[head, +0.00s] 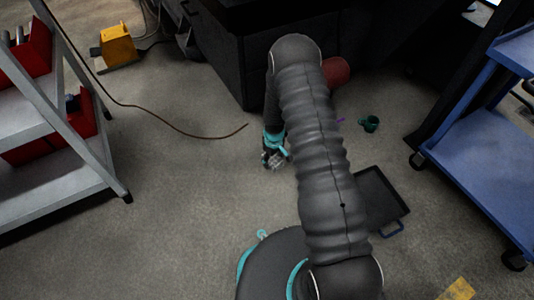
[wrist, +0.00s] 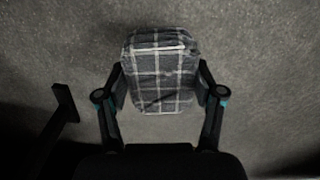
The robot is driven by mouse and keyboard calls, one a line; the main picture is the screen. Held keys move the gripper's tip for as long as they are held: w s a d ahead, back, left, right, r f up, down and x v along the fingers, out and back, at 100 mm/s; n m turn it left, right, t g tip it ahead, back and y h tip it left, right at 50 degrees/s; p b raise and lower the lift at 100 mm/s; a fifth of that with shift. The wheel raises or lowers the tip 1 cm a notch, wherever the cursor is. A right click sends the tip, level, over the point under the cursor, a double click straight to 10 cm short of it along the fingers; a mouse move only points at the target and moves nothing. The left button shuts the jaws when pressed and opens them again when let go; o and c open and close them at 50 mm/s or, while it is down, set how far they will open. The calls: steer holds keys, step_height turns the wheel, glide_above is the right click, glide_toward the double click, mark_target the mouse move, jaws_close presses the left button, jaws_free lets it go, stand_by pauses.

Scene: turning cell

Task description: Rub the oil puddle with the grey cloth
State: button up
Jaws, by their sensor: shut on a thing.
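The grey cloth (wrist: 158,84) is a folded pad with a dark and pale check, seen in the wrist view. My gripper (wrist: 162,72) is shut on it, one finger at each side. In the head view my gripper (head: 274,158) is low over the floor, left of my arm, and the cloth (head: 277,162) shows small at its tip. I cannot tell whether the cloth touches the floor. I cannot make out the oil puddle in either view; my arm covers part of the floor.
A brown cable (head: 180,129) runs over the floor at left. A grey shelf (head: 60,172) stands left, a blue cart (head: 470,170) right.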

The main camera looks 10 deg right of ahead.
steer(key=shift+r+p, duration=0.95)
steer(key=shift+r, duration=1.25)
steer(key=shift+w, duration=0.1)
